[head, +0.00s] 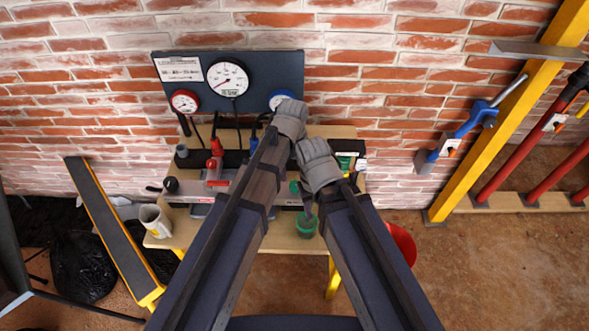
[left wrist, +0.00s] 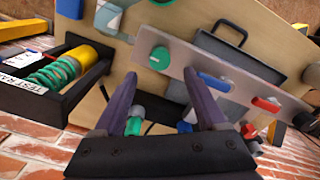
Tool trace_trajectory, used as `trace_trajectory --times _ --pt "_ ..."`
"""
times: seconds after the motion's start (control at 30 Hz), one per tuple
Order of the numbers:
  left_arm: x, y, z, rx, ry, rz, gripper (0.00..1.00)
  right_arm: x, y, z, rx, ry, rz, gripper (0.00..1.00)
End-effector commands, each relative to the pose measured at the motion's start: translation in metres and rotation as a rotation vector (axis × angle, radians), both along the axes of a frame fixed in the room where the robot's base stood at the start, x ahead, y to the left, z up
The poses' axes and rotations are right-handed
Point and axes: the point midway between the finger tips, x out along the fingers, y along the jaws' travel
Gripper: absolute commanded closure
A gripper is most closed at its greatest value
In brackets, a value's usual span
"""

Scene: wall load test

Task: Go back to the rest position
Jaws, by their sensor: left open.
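My left gripper (head: 291,118) reaches over the work table (head: 285,243), in front of the gauge panel (head: 203,96). The left wrist view shows its two fingers (left wrist: 160,76) spread apart with nothing held between them. Below and past the fingers lies the grey plate with coloured knobs and valves (left wrist: 235,92). My right gripper (head: 318,165) is close beside the left one, a little lower in the head view. Its fingertips are hidden, so I cannot see whether it is open or shut.
A cream mug (head: 154,220) stands at the table's left corner, and a green-rimmed cup (head: 306,226) at its front edge. A black tray (left wrist: 60,100) holds a green spring. A red bucket (head: 402,243) is right of the table. A yellow post (head: 508,110) stands further right.

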Motion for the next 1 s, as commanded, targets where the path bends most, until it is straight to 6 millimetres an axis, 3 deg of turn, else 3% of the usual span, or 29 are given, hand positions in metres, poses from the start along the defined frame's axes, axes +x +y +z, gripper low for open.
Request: trace_trajectory --times 0.1,0.7,0.77,1.0 --pt "0.000 0.000 0.013 0.000 0.000 0.000 0.26 0.000 0.000 0.013 0.000 0.000 0.000 0.50" --pt "-0.001 0.003 0.013 0.000 -0.001 -0.004 0.26 0.000 0.000 0.013 0.000 0.000 0.000 0.50" --pt "-0.005 0.013 0.013 0.000 -0.004 -0.021 0.26 0.000 0.000 0.013 0.000 0.000 0.000 0.50" --pt "-0.032 0.086 0.013 0.007 -0.032 -0.197 0.26 0.000 0.000 0.013 0.000 0.000 0.000 0.50"
